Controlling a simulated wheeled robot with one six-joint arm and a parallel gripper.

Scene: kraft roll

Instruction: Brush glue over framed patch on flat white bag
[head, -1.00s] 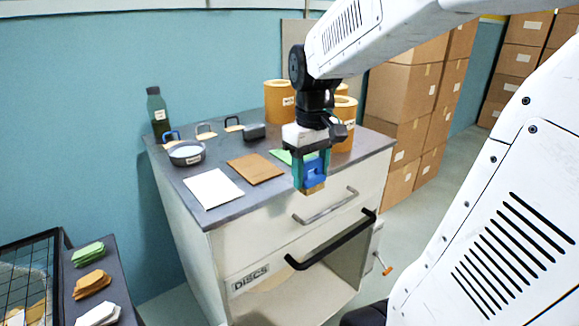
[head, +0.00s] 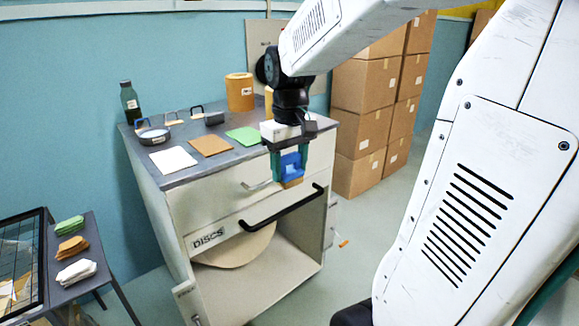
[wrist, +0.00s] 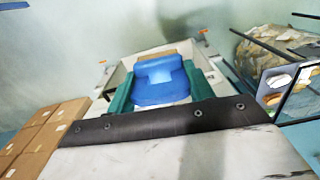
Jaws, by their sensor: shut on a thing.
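My gripper (head: 290,167) is shut on a blue-handled brush (head: 292,163) with a tan lower end. It hangs in front of the cabinet, near the counter's front right edge, apart from the bags. The wrist view shows the blue brush handle (wrist: 160,82) between the green fingers. A flat white bag (head: 173,159) lies on the grey counter at the left. A framed patch on it is too small to make out. A brown bag (head: 211,146) and a green bag (head: 243,136) lie to its right. A round pan (head: 153,137), perhaps with glue, stands behind the white bag.
A green bottle (head: 130,104), small handled tools and tan rolls (head: 240,92) stand at the counter's back. The cabinet has a black bar handle (head: 270,219) and an open lower bay. Boxes (head: 366,120) are stacked behind right. A side table (head: 85,285) with bag piles is at left.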

